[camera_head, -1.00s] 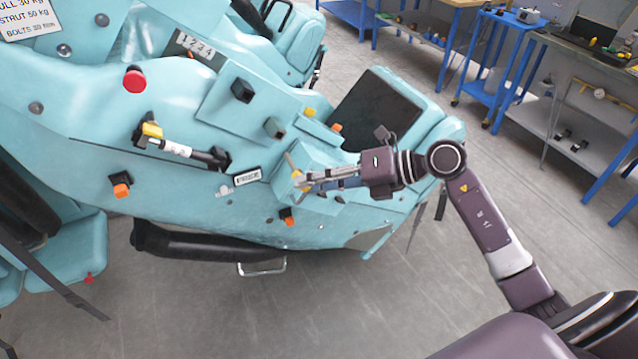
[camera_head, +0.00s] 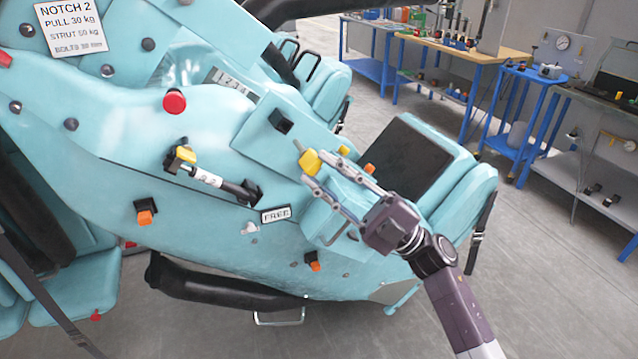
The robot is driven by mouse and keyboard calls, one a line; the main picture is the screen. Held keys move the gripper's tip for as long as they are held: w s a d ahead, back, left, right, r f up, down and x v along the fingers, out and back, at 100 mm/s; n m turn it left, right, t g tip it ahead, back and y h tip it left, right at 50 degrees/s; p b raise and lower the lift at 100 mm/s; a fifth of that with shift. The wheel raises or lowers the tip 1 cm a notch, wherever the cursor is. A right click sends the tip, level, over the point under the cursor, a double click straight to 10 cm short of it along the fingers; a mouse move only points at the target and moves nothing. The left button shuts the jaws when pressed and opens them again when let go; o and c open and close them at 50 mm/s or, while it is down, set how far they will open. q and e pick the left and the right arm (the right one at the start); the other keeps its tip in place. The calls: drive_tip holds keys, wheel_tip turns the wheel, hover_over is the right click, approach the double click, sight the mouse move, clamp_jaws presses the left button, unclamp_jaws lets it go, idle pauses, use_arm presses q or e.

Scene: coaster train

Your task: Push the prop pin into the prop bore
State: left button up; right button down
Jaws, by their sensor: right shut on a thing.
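The prop pin (camera_head: 311,161) has a yellow head and a short grey shaft that points up and left. My right gripper (camera_head: 308,170) is shut on its yellow head, in front of the turquoise car side. The shaft end shows just below and right of a black block (camera_head: 281,120) on a raised turquoise panel. Whether the shaft touches anything I cannot tell. I cannot make out the prop bore for certain. A white and black strut (camera_head: 208,178) with a yellow-topped end lies along the car side to the left. My left gripper is not in view.
A "FREE" label (camera_head: 276,214), a red button (camera_head: 174,102) and orange-tipped fittings (camera_head: 145,217) stand out from the car side. A black padded bar (camera_head: 215,284) runs low along it. Blue benches (camera_head: 455,58) are behind, with open floor between.

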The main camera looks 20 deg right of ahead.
sight(312, 158)
drive_tip(key=shift+w+f+b, duration=0.1)
drive_tip(key=shift+w+b, duration=0.85)
drive_tip(key=shift+w, duration=1.1)
drive_tip(key=shift+w+a+b, duration=0.1)
drive_tip(key=shift+w+b, duration=0.2)
drive_tip(key=shift+w, duration=0.55)
drive_tip(key=shift+w+a+b, duration=0.1)
drive_tip(key=shift+w+b, duration=1.6)
drive_tip(key=shift+w, duration=1.25)
